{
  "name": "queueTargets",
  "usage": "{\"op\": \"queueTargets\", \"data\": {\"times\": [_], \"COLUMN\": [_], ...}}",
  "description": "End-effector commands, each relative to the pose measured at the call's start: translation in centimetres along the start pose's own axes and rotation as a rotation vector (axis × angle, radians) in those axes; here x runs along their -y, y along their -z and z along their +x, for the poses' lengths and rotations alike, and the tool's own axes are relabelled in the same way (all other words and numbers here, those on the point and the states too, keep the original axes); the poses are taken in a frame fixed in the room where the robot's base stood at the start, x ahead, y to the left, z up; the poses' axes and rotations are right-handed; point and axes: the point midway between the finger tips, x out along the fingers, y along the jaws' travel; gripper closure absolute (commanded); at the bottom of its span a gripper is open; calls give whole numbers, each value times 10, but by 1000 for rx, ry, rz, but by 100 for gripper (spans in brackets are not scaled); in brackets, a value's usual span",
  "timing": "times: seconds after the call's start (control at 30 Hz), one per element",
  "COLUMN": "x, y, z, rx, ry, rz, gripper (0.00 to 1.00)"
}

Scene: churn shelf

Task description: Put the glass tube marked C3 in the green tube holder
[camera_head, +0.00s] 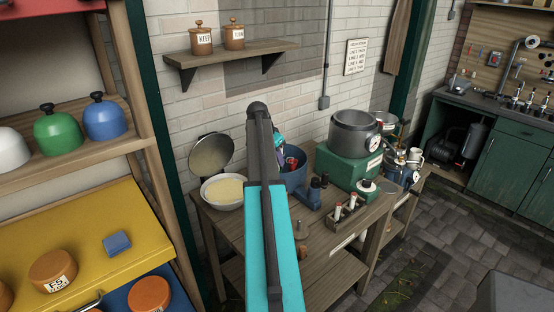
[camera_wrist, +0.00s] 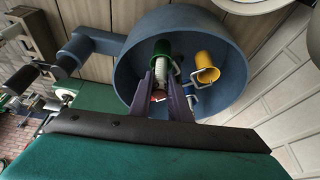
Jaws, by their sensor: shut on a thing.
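In the wrist view a round blue tub (camera_wrist: 225,45) holds a green tube holder (camera_wrist: 159,47), a yellow holder (camera_wrist: 208,74) and a blue holder (camera_wrist: 191,97). My gripper (camera_wrist: 164,72) reaches into the tub, shut on a pale tube (camera_wrist: 159,88) with a red part. The tube lies close to the green holder's opening; I cannot tell whether it is inside it. No mark on the tube is readable. In the head view the blue tub (camera_head: 295,181) stands on the wooden table, and my arm hides most of my gripper.
On the table (camera_head: 236,225) are a pale bowl (camera_head: 222,193), a green machine with a metal pot (camera_head: 354,132), and a wooden rack (camera_head: 348,216) with red-topped tubes. A blue handled fitting (camera_head: 311,195) is beside the tub. The brick wall is close behind.

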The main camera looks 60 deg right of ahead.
Motion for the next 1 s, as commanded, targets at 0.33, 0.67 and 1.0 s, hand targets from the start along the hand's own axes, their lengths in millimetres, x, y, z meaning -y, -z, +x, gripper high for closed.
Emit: {"op": "queueTargets", "data": {"times": [0.33, 0.67, 1.0], "x": [0, 0, 0], "y": [-1, -3, -5], "z": [3, 8, 13], "rx": [0, 0, 0], "ry": [0, 0, 0], "rz": [0, 0, 0], "gripper": [100, 100, 100]}}
